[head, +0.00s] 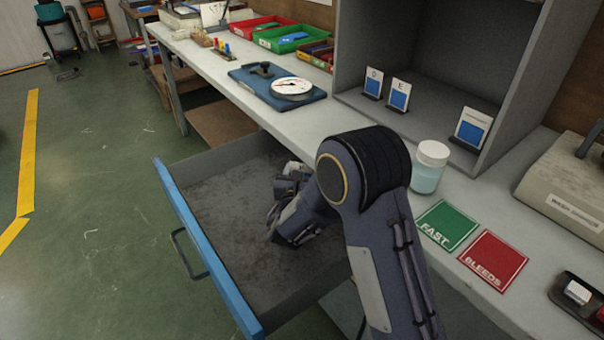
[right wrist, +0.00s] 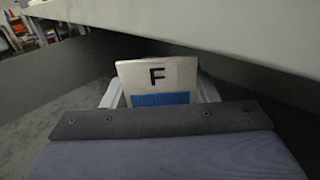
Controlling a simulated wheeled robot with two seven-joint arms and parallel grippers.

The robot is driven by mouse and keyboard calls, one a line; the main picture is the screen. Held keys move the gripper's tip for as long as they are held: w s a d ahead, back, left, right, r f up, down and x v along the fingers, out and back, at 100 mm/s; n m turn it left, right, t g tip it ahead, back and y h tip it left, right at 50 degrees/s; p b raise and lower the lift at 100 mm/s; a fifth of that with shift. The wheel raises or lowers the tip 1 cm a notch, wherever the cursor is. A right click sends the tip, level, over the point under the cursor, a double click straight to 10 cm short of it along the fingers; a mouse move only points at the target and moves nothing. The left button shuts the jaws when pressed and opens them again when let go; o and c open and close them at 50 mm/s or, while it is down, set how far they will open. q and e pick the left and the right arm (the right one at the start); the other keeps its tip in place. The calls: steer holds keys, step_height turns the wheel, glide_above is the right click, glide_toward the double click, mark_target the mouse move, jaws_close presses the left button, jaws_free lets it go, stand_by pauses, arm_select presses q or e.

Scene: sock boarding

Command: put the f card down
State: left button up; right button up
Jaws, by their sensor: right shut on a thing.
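The F card (right wrist: 157,74), white with a black F and a blue patch, stands upright between the fingers of my right gripper (right wrist: 160,95) in the right wrist view. My right gripper is shut on it. In the head view, my right gripper (head: 279,212) is low inside the open drawer (head: 222,184), and the card is hidden there by my arm. My left gripper is not in view.
Cards D (head: 373,83) and E (head: 398,95) and another card (head: 472,128) stand in a grey cubby (head: 437,118). A jar (head: 430,167), a green FAST card (head: 447,226) and a red BLEEDS card (head: 493,261) are on the bench. The bench edge overhangs the drawer.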

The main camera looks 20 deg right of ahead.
steer(key=shift+a+f, duration=0.1)
steer(key=shift+f, duration=0.5)
steer(key=shift+f, duration=0.1)
steer(key=shift+f+b, duration=0.15)
steer(key=shift+b, duration=0.25)
steer(key=o, duration=1)
steer(key=shift+r+p, duration=0.3)
steer(key=shift+p, duration=0.05)
steer(key=v, duration=0.7)
steer(key=shift+s+a+p, duration=0.15)
steer(key=shift+s+p, duration=0.1)
steer(key=shift+p, duration=0.1)
